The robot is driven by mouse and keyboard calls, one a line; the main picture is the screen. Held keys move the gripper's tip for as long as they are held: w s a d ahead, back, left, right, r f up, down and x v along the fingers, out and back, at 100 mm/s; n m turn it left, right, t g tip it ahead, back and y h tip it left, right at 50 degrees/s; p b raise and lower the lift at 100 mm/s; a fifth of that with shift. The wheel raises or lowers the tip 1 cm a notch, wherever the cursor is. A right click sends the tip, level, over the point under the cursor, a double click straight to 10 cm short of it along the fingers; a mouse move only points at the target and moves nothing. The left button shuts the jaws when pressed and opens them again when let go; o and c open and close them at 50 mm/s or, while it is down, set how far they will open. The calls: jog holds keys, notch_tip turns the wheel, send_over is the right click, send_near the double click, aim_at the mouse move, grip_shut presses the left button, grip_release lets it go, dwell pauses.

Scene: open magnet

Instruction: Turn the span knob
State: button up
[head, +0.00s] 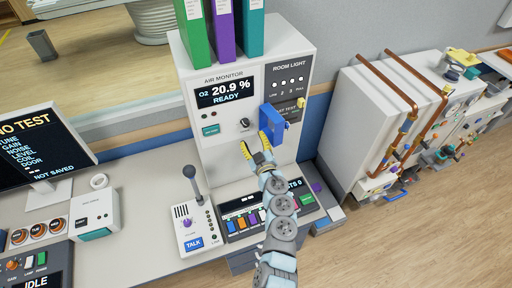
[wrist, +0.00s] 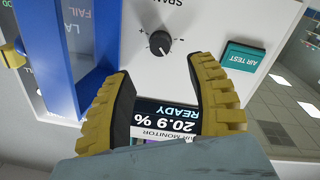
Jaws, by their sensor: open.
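The span knob (head: 245,122) is a small dark round knob on the white air monitor panel (head: 222,153), below the O2 display. In the wrist view the knob (wrist: 160,43) shows at upper middle, with plus and minus marks at its sides and a partly cut-off SPAN label. My gripper (head: 255,143) is in front of the panel, a little below and right of the knob in the head view. Its yellow, black-padded fingers (wrist: 163,68) are spread open and empty. The knob lies just past the fingertips, between their lines. It is not gripped.
A blue box-like holder (head: 272,121) stands out from the panel close right of the gripper; it fills the wrist view's left side (wrist: 62,55). A teal AIR TEST button (wrist: 242,56) is beside the knob. Binders (head: 222,30) stand on top. A gooseneck microphone (head: 190,180) rises below.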

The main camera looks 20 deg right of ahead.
jog(key=shift+s+a, duration=0.15)
jog(key=shift+s, duration=1.45)
jog(key=shift+a, duration=0.1)
